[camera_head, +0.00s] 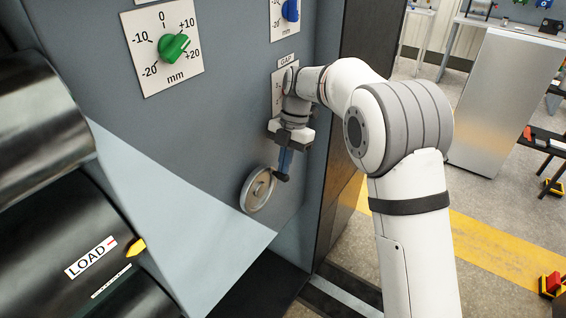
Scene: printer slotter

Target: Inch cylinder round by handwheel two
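A round grey metal handwheel (257,191) sits low on the grey machine panel; I cannot read any number on it. My gripper (283,172) points down at the wheel's upper right edge, its dark fingers at or very close to the rim. I cannot tell whether it touches the wheel or holds a handle. A dark cylinder (62,222) at lower left carries a white "LOAD" label (91,257) with a red mark. A yellow pointer (136,247) stands just right of the label, a little below the red mark's level.
A green dial (173,47) and a blue dial (291,9) are on the panel above. A "GAP" plate (286,61) is partly hidden by my arm. A second dark cylinder (38,125) lies above the first. A pale slanted plate (185,205) lies between cylinders and handwheel.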

